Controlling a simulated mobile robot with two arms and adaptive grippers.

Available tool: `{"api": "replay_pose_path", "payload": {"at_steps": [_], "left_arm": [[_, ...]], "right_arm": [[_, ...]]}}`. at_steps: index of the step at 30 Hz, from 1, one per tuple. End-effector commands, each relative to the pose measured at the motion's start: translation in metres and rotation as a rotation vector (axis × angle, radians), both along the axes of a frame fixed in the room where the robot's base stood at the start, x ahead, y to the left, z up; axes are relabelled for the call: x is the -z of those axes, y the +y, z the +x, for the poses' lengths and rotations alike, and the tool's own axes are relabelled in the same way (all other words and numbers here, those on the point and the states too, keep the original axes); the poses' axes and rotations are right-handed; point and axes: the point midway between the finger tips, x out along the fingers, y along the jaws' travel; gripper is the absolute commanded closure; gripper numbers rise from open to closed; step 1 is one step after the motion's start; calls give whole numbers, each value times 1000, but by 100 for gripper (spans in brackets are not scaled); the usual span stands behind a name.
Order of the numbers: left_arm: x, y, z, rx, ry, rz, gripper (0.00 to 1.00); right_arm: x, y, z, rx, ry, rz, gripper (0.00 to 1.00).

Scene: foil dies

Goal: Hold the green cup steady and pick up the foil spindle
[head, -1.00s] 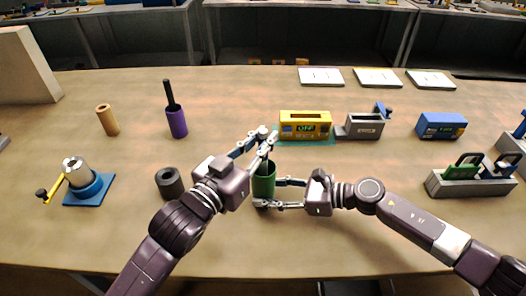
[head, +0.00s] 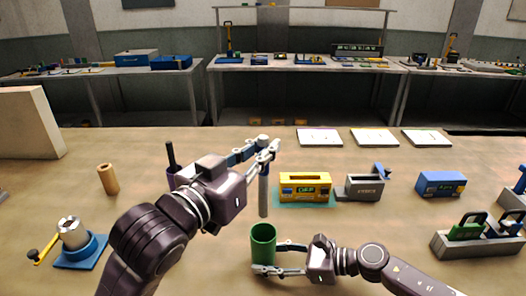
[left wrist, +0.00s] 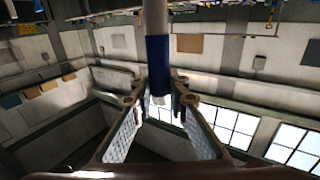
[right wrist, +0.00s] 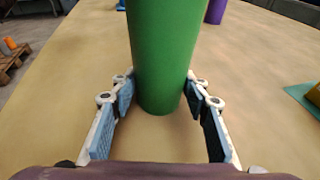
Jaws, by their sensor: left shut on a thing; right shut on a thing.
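The green cup (head: 263,246) stands upright on the table, with its open top showing in the head view. My right gripper (head: 268,257) is shut around its side; in the right wrist view the cup (right wrist: 165,50) is between the two blue-padded fingers. The foil spindle (head: 263,192), a slim grey rod, hangs upright straight above the cup, its lower end a little over the rim. My left gripper (head: 264,146) is shut on its upper end. In the left wrist view the spindle (left wrist: 157,55) has a blue band between the fingers.
A yellow device (head: 305,186) sits on a teal mat, with a grey box (head: 364,187) and a blue device (head: 441,184) to its right. A tan cylinder (head: 108,179) and a blue-based fixture (head: 80,250) are at left. My left arm partly hides the purple holder.

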Motion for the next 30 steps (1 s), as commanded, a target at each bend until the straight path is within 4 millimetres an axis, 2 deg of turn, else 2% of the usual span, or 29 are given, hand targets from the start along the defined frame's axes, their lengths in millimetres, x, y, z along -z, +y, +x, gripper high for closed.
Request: {"api": "replay_pose_path", "payload": {"at_steps": [1,6,17,20,30], "left_arm": [[-1,0,0,0,-2,-1,100],[-1,0,0,0,-2,-1,100],[0,0,0,0,-2,-1,100],[0,0,0,0,-2,-1,100],[0,0,0,0,-2,-1,100]], "right_arm": [[0,0,0,0,0,0,56],[0,0,0,0,0,0,38],[-1,-4,-1,1,1,0,37],[-4,-16,-4,3,2,-2,37],[-24,-80,-25,1,2,-4,37]]}}
